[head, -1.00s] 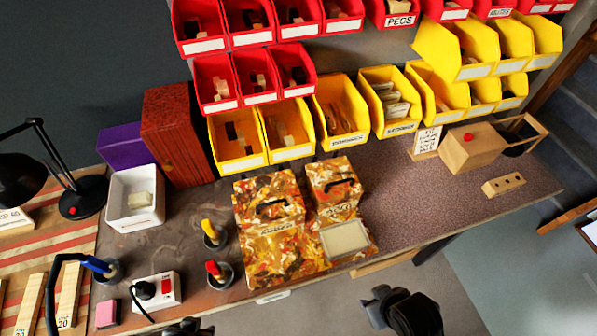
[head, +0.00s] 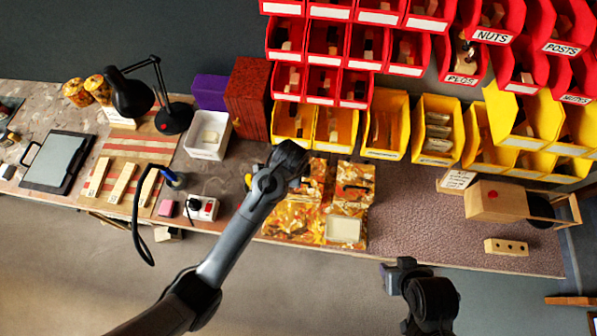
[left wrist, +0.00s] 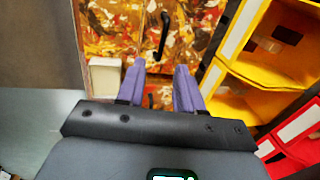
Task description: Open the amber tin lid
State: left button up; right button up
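Two boxes with an amber, white and dark mottled pattern stand side by side on the bench. The right one (head: 355,185) has a dark handle on top. I cannot read which is the amber tin. In the left wrist view a black handle (left wrist: 162,36) stands on a patterned lid beyond the fingertips. My left gripper (left wrist: 160,65) is above the boxes, its purple fingers apart with no object visibly held. My right gripper (head: 397,277) hangs off the bench's front; its fingers are unclear.
A cream pad (head: 343,229) lies at the front of the right box; it also shows in the left wrist view (left wrist: 105,75). Yellow bins (head: 383,125) stand close behind. A wooden box (head: 496,201) is at right. The bench between is clear.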

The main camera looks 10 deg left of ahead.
pick_arm(q)
jog(key=w+f, duration=0.1)
jog(key=f, duration=0.5)
jog(key=w+f, duration=0.1)
jog(key=f, duration=0.3)
jog(key=shift+w+d, duration=0.2)
jog(key=shift+w, duration=0.1)
grip_shut()
dwell(1.2)
